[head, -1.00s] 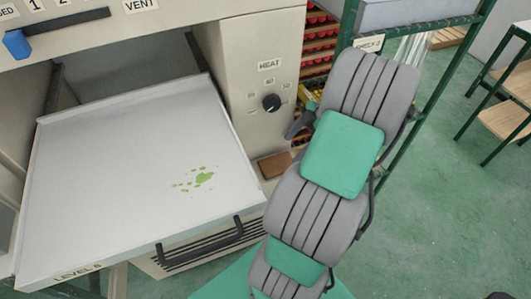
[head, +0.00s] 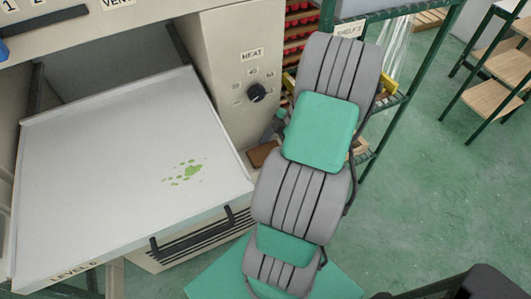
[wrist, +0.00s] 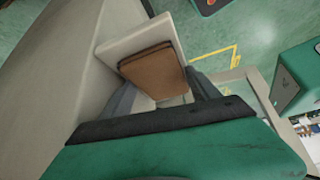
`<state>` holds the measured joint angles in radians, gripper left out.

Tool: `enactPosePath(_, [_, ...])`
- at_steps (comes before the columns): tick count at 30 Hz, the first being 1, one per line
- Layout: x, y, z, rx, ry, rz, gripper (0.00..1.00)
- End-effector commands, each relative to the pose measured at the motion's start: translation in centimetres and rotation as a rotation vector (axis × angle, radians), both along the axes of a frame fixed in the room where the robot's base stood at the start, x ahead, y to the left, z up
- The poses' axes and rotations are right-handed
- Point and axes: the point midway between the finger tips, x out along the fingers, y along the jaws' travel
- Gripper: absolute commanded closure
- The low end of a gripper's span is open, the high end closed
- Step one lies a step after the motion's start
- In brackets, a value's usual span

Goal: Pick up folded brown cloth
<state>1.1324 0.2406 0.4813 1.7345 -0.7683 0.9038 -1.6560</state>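The folded brown cloth (wrist: 153,68) lies flat on a small pale ledge (wrist: 112,48) in the wrist view. In the head view a part of the cloth (head: 262,154) shows just right of the tray, below the heat knob; my arm covers the rest. My gripper (wrist: 163,92) is open in the wrist view, with one grey finger on each side of the cloth's near end. Nothing is held. I cannot tell whether the fingers touch the cloth. In the head view the gripper is mostly hidden behind my arm.
A large white tray (head: 110,150) with green paint splashes (head: 185,172) juts from the beige machine (head: 225,60) at left. A green shelf rack (head: 405,75) stands behind my arm. Green floor (head: 430,190) is open to the right.

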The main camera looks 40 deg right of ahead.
Motion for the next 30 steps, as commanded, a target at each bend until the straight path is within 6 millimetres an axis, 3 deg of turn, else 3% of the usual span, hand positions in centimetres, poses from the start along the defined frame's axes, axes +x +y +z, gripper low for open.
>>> enactPosePath(8, [0.0, 0.0, 0.0, 0.0, 0.0, 0.0, 0.7])
enactPosePath(20, [0.0, -0.1, 1.1, -0.002, -0.001, 0.0, 0.7])
enactPosePath(24, [-0.3, -0.1, 3.4, -0.005, -0.003, 0.0, 0.7])
enactPosePath(30, [-4.4, 0.8, 8.4, -0.006, -0.003, -0.005, 0.7])
